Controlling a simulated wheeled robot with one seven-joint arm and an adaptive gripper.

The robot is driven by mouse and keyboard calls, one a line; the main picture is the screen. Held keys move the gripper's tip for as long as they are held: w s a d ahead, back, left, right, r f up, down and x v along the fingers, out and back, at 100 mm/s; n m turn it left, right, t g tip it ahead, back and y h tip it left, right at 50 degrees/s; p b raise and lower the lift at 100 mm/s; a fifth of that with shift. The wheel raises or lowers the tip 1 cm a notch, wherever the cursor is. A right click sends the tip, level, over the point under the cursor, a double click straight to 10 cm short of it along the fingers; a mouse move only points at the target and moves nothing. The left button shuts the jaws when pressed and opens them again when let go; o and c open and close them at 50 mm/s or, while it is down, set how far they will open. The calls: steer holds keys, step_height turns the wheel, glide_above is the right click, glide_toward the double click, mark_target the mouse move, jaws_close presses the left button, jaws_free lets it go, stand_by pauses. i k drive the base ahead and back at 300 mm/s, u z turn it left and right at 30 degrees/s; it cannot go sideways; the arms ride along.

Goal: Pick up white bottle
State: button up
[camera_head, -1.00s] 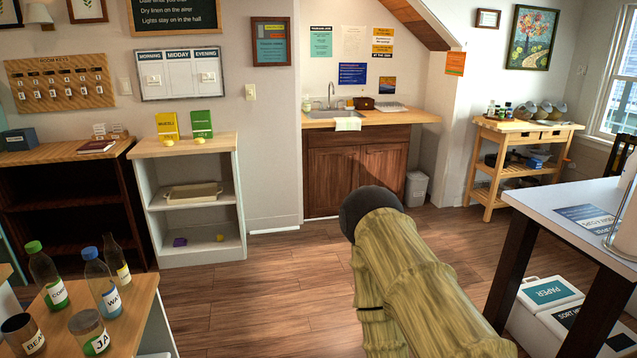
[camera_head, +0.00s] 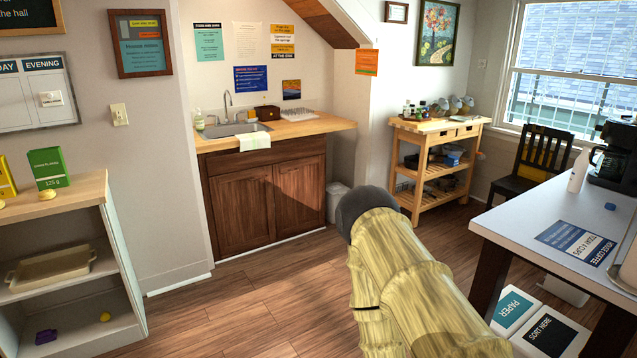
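A white bottle (camera_head: 578,171) stands upright on the white-topped table (camera_head: 510,222) at the right, near its far edge and just left of a black coffee maker. My arm, in a straw-coloured sleeve with a dark rounded end, rises at the lower middle, left of the table and well apart from the bottle. My gripper's fingers do not show. A small pale bottle (camera_head: 199,120) also stands by the sink at the back; its exact colour is hard to tell.
The coffee maker (camera_head: 614,158) stands on the table beside the bottle. A dark chair (camera_head: 535,160) is behind the table. White sorting boxes (camera_head: 550,335) sit beneath it. A wooden cart (camera_head: 428,158) stands against the back wall. Floor (camera_head: 270,310) in the middle is clear.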

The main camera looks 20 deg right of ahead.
mark_target(580, 169)
steer(key=z, duration=0.9)
steer(key=i, duration=1.5)
steer(key=z, duration=0.9)
